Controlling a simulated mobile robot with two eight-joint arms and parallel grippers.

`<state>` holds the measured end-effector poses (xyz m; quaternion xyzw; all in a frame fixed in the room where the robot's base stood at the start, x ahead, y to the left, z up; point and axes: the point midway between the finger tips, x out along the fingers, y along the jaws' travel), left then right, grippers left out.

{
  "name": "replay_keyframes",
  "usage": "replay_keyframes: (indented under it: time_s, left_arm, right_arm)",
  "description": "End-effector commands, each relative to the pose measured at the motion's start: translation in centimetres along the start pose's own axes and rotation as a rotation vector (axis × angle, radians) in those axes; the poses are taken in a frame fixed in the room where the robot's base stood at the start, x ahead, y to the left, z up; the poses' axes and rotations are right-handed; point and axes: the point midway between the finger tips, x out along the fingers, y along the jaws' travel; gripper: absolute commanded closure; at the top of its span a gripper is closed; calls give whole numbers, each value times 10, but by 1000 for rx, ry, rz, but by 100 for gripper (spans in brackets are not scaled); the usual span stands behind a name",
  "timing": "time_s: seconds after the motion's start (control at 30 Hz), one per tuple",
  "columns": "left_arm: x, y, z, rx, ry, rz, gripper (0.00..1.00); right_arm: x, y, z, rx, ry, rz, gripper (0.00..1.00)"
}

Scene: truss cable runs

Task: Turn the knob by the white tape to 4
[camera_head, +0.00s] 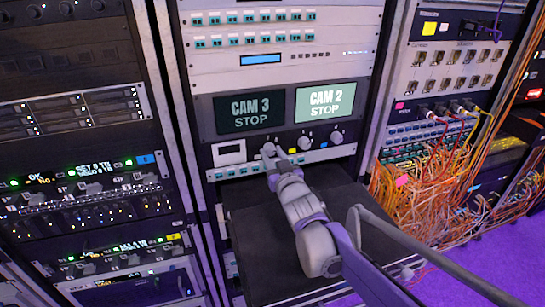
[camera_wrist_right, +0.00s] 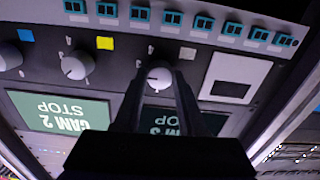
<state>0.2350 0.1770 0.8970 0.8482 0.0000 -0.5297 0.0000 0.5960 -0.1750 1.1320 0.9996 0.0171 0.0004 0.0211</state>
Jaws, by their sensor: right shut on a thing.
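A row of three round knobs sits on the dark panel below the two screens. My right gripper (camera_head: 268,150) has its fingertips at the leftmost knob in the head view. In the wrist view, which is upside down, the right gripper (camera_wrist_right: 158,88) is shut on this pale knob (camera_wrist_right: 160,77). A yellow tape (camera_wrist_right: 105,43) is by the middle knob (camera_wrist_right: 75,67), also seen in the head view (camera_head: 304,143). The gripped knob's pointer and scale numbers are too small to read. My left gripper is out of view.
The screens read CAM 3 STOP (camera_head: 250,112) and CAM 2 STOP (camera_head: 324,102). A white-framed display (camera_head: 229,153) is left of the gripped knob. A black shelf (camera_head: 245,225) juts out below. Orange cables (camera_head: 420,200) hang at the right.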

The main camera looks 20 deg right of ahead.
Motion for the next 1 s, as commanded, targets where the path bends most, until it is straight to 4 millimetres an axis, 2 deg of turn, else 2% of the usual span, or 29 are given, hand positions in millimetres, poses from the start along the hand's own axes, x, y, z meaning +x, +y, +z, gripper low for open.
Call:
replay_keyframes:
  time_s: [1.0]
  left_arm:
    - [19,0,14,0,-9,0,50]
  right_arm:
    - [0,0,1,918,-1,1,100]
